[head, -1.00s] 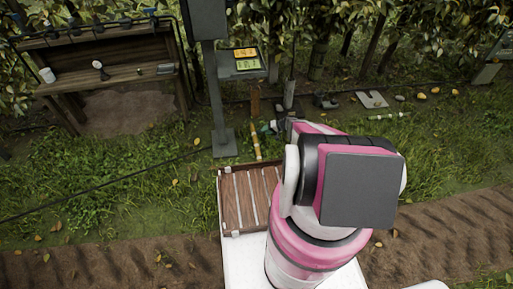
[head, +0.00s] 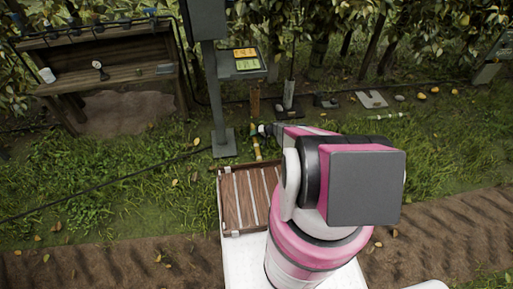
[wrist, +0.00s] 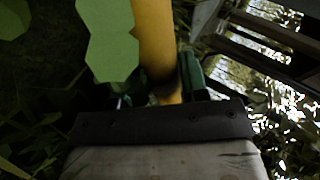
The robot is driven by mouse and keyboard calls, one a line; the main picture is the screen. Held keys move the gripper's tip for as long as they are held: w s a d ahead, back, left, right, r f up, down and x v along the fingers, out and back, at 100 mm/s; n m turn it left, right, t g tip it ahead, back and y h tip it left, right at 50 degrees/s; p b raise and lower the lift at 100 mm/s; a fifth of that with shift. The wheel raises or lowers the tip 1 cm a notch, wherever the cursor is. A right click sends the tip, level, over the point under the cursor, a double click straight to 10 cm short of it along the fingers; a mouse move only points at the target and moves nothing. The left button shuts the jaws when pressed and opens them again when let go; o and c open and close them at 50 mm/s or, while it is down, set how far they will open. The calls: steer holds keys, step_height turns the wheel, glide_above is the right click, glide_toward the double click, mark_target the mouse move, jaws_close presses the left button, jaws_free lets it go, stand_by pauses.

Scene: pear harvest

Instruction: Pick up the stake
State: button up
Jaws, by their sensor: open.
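The yellow stake (head: 257,147) stands in the grass just beyond the wooden rack, partly covered by my gripper in the head view. It also shows in the wrist view as a thick yellow pole (wrist: 154,40). My gripper (head: 264,131) is at the stake's side in the head view. In the wrist view my gripper (wrist: 160,75) is open, with green fingers either side of the stake. Whether either finger touches it I cannot tell. The stake's lower part is hidden.
The slatted wooden rack (head: 231,207) lies between my base and the stake. A grey post (head: 215,95) with a small shelf (head: 240,66) stands close to the left. A wooden workbench (head: 112,80) is at the far left. Grass is open between them.

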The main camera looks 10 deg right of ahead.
steer(key=shift+w+a+f, duration=0.1)
steer(key=shift+a+f, duration=0.2)
steer(key=shift+a, duration=0.1)
jaws_close()
steer(key=shift+r, duration=0.2)
